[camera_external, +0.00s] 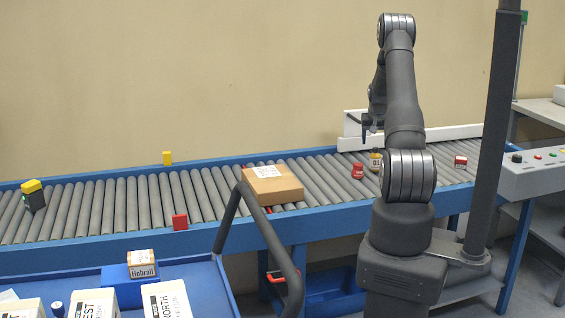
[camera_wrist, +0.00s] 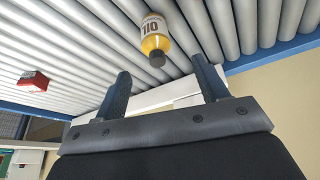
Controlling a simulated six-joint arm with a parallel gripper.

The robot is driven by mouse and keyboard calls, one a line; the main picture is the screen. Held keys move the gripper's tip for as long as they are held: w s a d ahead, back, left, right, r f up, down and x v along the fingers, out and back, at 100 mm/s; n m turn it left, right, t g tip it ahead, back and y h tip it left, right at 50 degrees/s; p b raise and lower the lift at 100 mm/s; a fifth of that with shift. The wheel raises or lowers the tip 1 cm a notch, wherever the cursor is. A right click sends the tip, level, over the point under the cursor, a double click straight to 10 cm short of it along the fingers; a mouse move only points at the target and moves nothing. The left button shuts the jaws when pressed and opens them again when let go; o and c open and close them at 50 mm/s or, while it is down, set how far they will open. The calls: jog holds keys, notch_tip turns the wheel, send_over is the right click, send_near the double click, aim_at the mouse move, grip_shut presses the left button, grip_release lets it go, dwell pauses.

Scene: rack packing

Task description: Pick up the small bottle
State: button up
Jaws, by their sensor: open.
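The small bottle (camera_wrist: 154,35) is yellow with a white label and a dark cap. In the wrist view it lies or stands on the grey rollers, ahead of the gap between my fingers and apart from them. In the external view the bottle (camera_external: 375,162) shows only in part beside my arm. My gripper (camera_wrist: 163,85) is open and empty, with its two dark fingers spread wide. In the external view my gripper (camera_external: 366,128) hangs above the rollers near the bottle, partly hidden by my arm.
A red item (camera_external: 357,171) sits left of the bottle, and a red-and-white box (camera_external: 460,162) lies to the right on the conveyor. A cardboard box (camera_external: 272,185) sits mid-conveyor. A white guard (camera_external: 455,132) runs along the back edge. A blue tray (camera_external: 200,283) with boxes stands front left.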

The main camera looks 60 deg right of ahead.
aim_at(374, 150)
jog(key=x, duration=0.6)
jog(key=shift+s+x, duration=0.15)
jog(key=shift+x, duration=1.15)
jog(key=shift+s+x, duration=0.15)
jog(key=shift+x, duration=1.2)
jog(key=shift+a, duration=0.15)
jog(key=c, duration=1.1)
